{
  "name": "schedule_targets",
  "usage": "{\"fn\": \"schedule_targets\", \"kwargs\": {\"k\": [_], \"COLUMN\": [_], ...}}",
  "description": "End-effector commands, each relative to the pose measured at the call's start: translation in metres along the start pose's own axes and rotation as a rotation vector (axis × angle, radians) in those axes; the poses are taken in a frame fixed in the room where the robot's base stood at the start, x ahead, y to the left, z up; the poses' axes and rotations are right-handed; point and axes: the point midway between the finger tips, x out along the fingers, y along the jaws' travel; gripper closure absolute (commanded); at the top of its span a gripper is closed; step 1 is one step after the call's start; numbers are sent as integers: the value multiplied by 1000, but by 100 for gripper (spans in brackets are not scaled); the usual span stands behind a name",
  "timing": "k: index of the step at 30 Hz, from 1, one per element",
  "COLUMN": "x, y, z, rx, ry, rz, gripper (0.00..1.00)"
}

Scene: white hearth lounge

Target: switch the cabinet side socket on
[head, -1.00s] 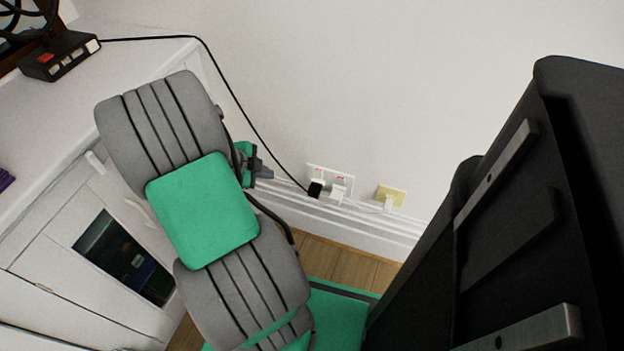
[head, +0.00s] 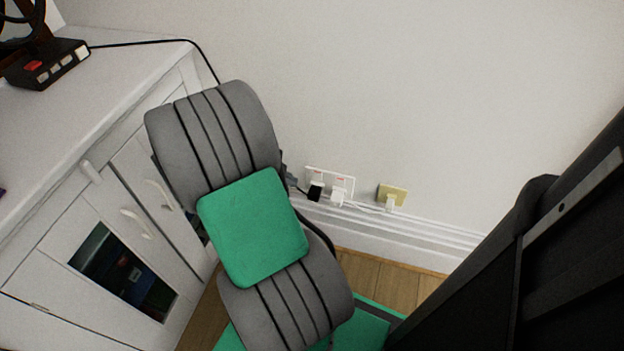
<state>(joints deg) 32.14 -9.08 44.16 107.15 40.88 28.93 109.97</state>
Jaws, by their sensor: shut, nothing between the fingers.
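A white double wall socket (head: 343,180) is low on the wall, right of the white cabinet (head: 115,95). The socket half on the cabinet side holds a black plug (head: 315,192); the other half holds a white plug (head: 337,199). Small switches with red marks sit above the plugs; their positions are too small to tell. My grey and green arm covers the space between cabinet and socket. My gripper (head: 291,181) is mostly hidden behind the arm; only a small dark part shows just left of the socket. It is shut and empty; contact with the socket cannot be told.
A yellowish wall plate (head: 392,194) with a white plug is right of the socket. A large black panel (head: 540,260) fills the right side. Wall above the socket is clear.

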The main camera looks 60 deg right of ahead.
Motion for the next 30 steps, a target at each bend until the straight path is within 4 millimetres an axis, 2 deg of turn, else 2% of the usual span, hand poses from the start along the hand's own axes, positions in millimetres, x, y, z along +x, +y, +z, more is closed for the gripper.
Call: {"fn": "schedule_targets", "kwargs": {"k": [5, 17, 18, 22, 30], "x": [20, 108, 110, 119, 122], "y": [2, 3, -7, -24, -34], "z": [0, 1, 2, 2, 2], "rx": [2, 3, 5, 4, 0], "ry": [3, 3, 0, 0, 0], "rz": [3, 3, -1, 0, 0], "gripper": [100, 100, 100, 100, 100]}}
